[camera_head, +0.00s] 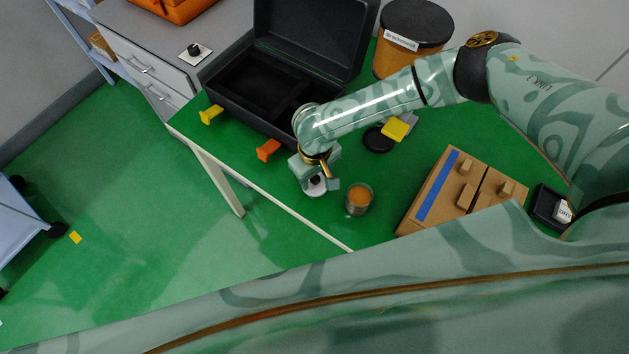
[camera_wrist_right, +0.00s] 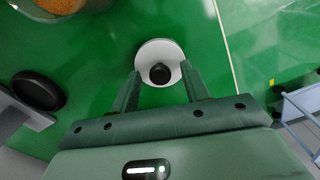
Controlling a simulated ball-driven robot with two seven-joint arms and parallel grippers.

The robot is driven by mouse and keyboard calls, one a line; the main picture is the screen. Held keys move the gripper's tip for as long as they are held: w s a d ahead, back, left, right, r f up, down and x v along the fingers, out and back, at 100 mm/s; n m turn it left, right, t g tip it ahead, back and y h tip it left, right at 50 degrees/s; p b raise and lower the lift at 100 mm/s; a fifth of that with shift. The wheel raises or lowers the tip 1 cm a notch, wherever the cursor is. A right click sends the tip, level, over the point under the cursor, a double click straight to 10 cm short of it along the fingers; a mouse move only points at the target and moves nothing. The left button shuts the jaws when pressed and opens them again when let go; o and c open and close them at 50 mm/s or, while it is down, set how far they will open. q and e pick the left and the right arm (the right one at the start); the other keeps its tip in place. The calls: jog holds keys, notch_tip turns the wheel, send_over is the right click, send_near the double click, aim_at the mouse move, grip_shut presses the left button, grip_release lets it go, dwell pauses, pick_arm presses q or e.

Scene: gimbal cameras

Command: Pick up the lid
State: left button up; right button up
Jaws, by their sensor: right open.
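The lid (camera_wrist_right: 147,50) is a white disc with a round black knob (camera_wrist_right: 160,73). In the head view the lid (camera_head: 316,188) lies on the green table near its front edge, partly hidden by my right gripper (camera_head: 319,181). In the right wrist view my right gripper (camera_wrist_right: 160,82) is open, with its two fingers apart on either side of the black knob. I see no clear contact, and the height of the fingertips over the lid is hard to judge. My left gripper is not in view.
A glass jar with orange contents (camera_head: 358,199) stands close right of the lid. A black disc (camera_head: 378,140), a yellow block (camera_head: 395,129) and a cardboard box (camera_head: 432,205) lie farther right.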

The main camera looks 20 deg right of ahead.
jog(key=shift+s, duration=0.1)
jog(key=shift+c, duration=0.9)
grip_shut()
